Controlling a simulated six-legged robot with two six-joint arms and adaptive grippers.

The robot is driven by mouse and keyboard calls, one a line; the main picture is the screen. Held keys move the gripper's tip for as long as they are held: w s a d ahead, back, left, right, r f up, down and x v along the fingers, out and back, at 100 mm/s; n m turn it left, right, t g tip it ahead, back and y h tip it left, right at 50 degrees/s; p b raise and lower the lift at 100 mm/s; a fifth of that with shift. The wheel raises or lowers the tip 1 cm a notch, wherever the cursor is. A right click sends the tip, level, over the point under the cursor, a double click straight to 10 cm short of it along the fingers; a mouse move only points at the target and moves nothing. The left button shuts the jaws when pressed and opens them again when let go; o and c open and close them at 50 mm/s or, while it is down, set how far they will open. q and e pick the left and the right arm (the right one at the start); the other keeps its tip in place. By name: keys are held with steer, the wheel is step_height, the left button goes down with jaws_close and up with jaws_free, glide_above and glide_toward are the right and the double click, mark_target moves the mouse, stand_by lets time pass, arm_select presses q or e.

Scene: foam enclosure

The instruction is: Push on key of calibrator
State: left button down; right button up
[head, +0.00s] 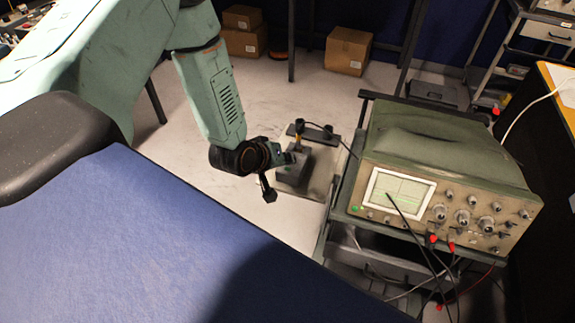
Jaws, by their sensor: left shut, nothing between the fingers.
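The calibrator appears to be the olive-green, oscilloscope-like instrument (510,205) on a cart at the right. Its front panel faces me, with a lit screen (402,192), several knobs and a small green-lit key (357,208) below the screen's left corner. A black lead crosses the screen. My left gripper (286,158) hangs from the pale green arm in the middle of the view, left of the instrument and apart from it. It is shut and empty; its fingers blend with dark items behind. My right gripper is not in view.
A blue padded surface (150,240) fills the lower left. The cart (345,240) carries the instrument; red and black cables hang from its front. Cardboard boxes (347,50) and table legs stand at the back. Bare floor (180,125) lies around my left arm. A dark bench (540,130) stands at right.

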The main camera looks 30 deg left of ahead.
arm_select(q)
step_height(320, 180, up, 6)
steer(key=p, duration=0.5)
stand_by(0.4)
stand_by(0.4)
